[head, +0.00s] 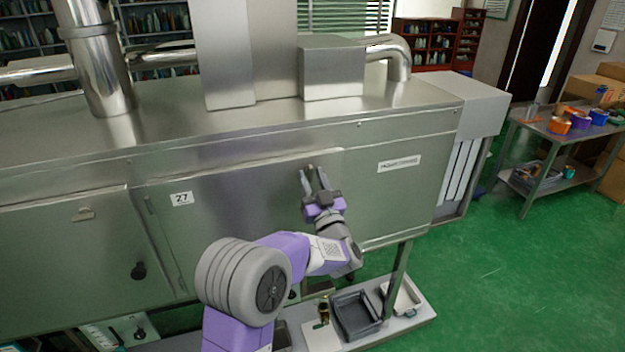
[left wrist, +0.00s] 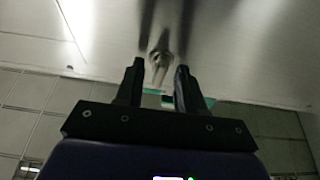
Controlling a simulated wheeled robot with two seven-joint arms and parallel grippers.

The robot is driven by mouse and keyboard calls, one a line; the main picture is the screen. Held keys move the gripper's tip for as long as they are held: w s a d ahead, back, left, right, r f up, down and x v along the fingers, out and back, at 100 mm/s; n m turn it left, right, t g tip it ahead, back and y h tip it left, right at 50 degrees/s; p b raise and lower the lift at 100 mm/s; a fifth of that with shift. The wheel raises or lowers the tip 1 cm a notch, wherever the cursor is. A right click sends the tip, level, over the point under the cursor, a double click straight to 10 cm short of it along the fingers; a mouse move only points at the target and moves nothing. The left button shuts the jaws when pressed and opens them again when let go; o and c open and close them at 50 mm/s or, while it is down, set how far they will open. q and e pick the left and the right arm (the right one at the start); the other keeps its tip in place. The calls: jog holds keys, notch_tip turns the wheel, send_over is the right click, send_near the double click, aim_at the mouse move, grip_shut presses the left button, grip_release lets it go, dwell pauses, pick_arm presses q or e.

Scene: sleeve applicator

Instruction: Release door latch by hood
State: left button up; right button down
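The hood is a long stainless steel housing (head: 400,112) with doors along its front. The door marked 27 (head: 235,215) looks closed. My left gripper (head: 312,171) is in front of this door's upper right part, fingers pointing up toward it. In the left wrist view the gripper (left wrist: 159,68) is open, with a gap between its two dark fingers. A small metal latch (left wrist: 160,58) shows between and just beyond the fingertips; I cannot tell whether they touch it. In the head view the gripper hides this latch. My right gripper is not in view.
A grey tray (head: 356,316) sits on the low shelf under the hood. A side table (head: 545,128) with coloured bins stands at right. Green floor (head: 490,270) is clear at right.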

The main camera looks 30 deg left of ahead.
pick_arm(q)
jog(key=b+v, duration=0.1)
jog(key=v, duration=0.6)
jog(key=shift+s+d, duration=0.2)
